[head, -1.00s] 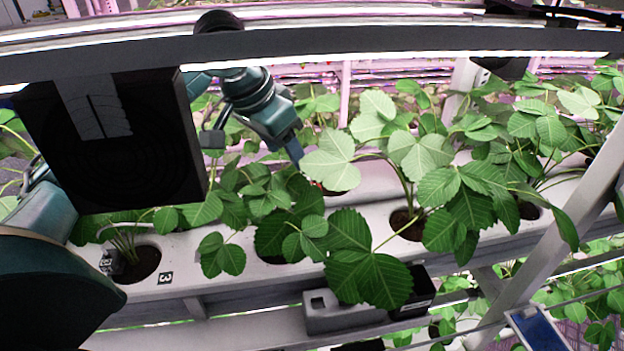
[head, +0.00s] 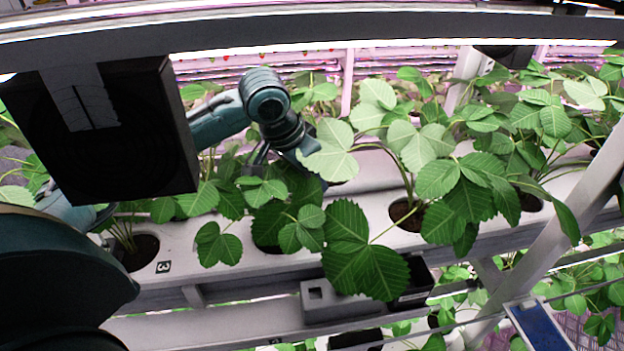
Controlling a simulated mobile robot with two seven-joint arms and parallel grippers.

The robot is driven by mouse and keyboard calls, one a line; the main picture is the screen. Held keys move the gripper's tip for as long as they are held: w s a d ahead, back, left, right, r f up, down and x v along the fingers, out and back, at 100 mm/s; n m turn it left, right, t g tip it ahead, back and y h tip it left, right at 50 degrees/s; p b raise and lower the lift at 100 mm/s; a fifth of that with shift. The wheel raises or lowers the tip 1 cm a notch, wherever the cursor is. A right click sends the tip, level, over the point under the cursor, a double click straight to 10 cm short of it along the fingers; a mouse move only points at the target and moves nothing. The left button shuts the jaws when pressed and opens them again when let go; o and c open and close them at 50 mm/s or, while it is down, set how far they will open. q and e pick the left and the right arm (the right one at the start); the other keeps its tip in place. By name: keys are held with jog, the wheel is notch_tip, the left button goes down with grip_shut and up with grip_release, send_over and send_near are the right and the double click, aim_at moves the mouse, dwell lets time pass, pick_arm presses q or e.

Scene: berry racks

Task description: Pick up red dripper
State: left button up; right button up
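No red dripper can be made out; leaves cover much of the planting trough (head: 205,262). My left arm comes in from the left, passes behind a black box and bends down over the plants. Its gripper (head: 312,168) is low among the leaves near the middle, beside a pale leaf (head: 330,150). Leaves hide most of its fingers, so I cannot tell whether it is open or shut, or whether it holds anything. My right gripper is not in view.
Strawberry plants with broad leaves (head: 365,270) fill the middle and right. A planting hole (head: 140,252) shows at the left by a number label (head: 163,267). A dark beam (head: 330,60) crosses the top. A slanted post (head: 560,210) stands at the right.

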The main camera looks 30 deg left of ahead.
pick_arm(q)
jog(key=shift+f, duration=0.25)
jog(key=shift+c, duration=0.4)
jog(key=c, duration=1)
jog(key=shift+o, duration=0.2)
jog(key=shift+r, duration=0.15)
